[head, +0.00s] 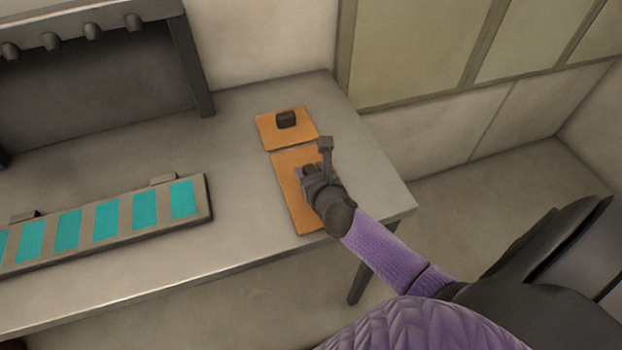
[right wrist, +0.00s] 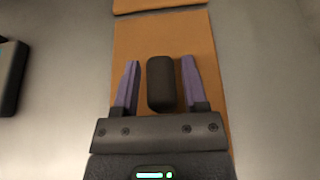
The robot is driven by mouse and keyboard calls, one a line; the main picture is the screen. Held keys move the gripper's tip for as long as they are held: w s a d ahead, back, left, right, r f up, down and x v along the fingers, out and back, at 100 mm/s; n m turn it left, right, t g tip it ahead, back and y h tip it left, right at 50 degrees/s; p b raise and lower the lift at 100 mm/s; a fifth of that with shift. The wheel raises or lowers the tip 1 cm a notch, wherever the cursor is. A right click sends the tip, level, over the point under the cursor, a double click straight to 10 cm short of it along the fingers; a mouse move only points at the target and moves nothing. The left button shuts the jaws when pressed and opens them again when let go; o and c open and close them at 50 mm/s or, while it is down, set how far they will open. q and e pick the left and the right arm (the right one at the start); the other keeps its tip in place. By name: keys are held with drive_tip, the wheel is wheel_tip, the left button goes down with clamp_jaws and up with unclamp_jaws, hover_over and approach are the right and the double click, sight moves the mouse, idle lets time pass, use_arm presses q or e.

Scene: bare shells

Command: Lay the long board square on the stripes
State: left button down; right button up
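The long orange board (head: 288,197) lies flat on the table near its right end. It has a dark knob (right wrist: 161,83) on top. My right gripper (head: 311,172) is over this board. In the right wrist view its fingers (right wrist: 160,64) are open, one on each side of the knob, with a gap to it on both sides. I cannot tell how low the fingertips are. The arm hides part of the board in the head view. The stripes (head: 105,222) are teal bars on a long grey panel (head: 150,230) at the left. My left gripper is not in view.
A shorter orange board (head: 270,130) with a dark knob (head: 286,119) lies just behind the long one, a thin gap between them. Dark blocks (head: 163,179) stand at the panel's back edge. A dark rack (head: 100,90) stands behind. Bare tabletop (head: 240,205) separates panel and boards.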

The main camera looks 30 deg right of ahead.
clamp_jaws()
